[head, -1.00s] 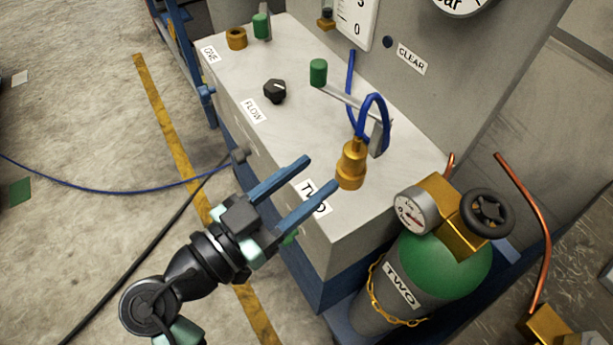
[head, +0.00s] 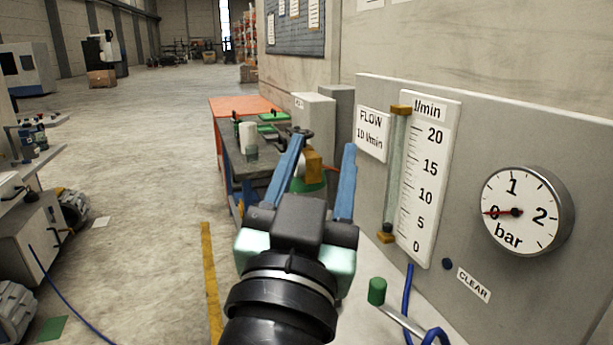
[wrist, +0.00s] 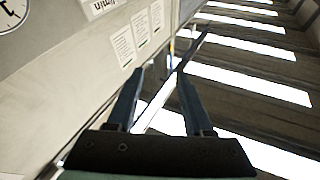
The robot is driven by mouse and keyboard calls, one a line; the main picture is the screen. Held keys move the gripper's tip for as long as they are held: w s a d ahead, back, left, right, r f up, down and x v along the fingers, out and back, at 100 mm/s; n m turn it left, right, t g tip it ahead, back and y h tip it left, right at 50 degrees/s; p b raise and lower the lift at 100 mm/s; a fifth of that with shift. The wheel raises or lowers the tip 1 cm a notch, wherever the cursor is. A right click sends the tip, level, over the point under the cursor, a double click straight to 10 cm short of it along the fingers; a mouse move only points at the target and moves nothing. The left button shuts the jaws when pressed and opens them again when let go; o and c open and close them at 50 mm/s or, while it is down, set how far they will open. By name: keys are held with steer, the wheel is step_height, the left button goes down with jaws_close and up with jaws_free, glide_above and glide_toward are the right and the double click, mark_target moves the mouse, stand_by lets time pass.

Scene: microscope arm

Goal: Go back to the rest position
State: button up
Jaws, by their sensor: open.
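My gripper (head: 318,145) is raised in the middle of the head view, with its two blue fingers apart and nothing between them. In the wrist view my gripper (wrist: 158,75) is also open and empty, pointing towards the roof. It appears clear of the grey panel (head: 455,110) on the right.
The panel carries a flow tube with scale (head: 428,180), a round bar gauge (head: 527,212) reading near 0, and a CLEAR label (head: 473,285). A green-capped lever (head: 377,291) and blue hose (head: 408,290) are below. A cluttered workbench (head: 232,130) stands behind. Open floor (head: 130,180) lies left.

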steer(key=s+r+n+t+y+p, duration=0.1)
steer(key=s+r+t+p, duration=0.1)
steer(key=r, duration=0.7)
steer(key=s+a+r+n+t+y+p, duration=0.1)
steer(key=s+r+t+y+p, duration=0.1)
steer(key=s+r+p, duration=0.2)
steer(key=s+r+n+t+y+p, duration=0.1)
steer(key=s+r+n+p, duration=0.1)
steer(key=r+p, duration=0.6)
step_height(320, 180, up, 6)
steer(key=shift+s+a+r+t+y, duration=0.1)
steer(key=shift+s+a+t+y, duration=0.15)
steer(key=shift+s+t, duration=0.2)
